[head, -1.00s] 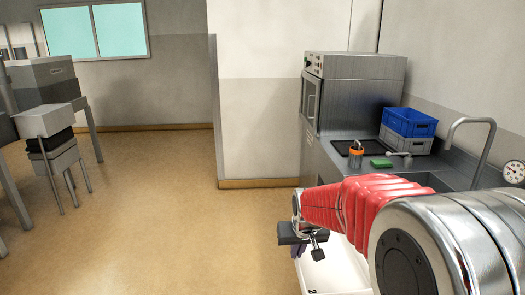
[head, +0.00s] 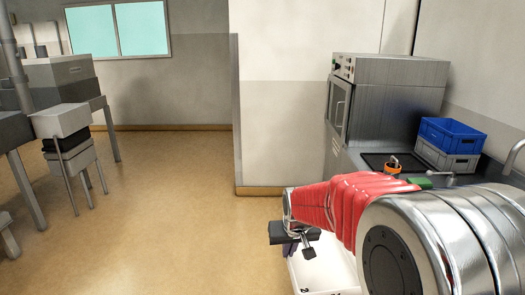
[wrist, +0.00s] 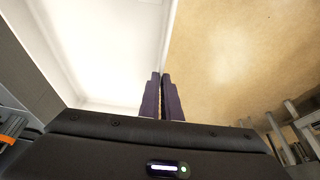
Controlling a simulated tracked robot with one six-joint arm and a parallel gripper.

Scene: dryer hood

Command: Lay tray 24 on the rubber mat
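A white tray (head: 325,275) with dark digits on its near side, a "2" readable and the rest cut off or hidden, hangs at the lower middle of the head view. My gripper (head: 300,248) is at its upper left edge. In the wrist view the tray (wrist: 110,45) fills the upper left, and my gripper's two purple fingers (wrist: 161,95) are close together with its rim between them. A dark flat mat (head: 378,161), apparently the rubber mat, lies on the steel counter, partly hidden behind my arm and an orange cup.
A steel hood machine (head: 392,105) stands behind. A wall end (head: 236,110) juts out ahead. Floor at left is open, with grey stands (head: 65,140).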

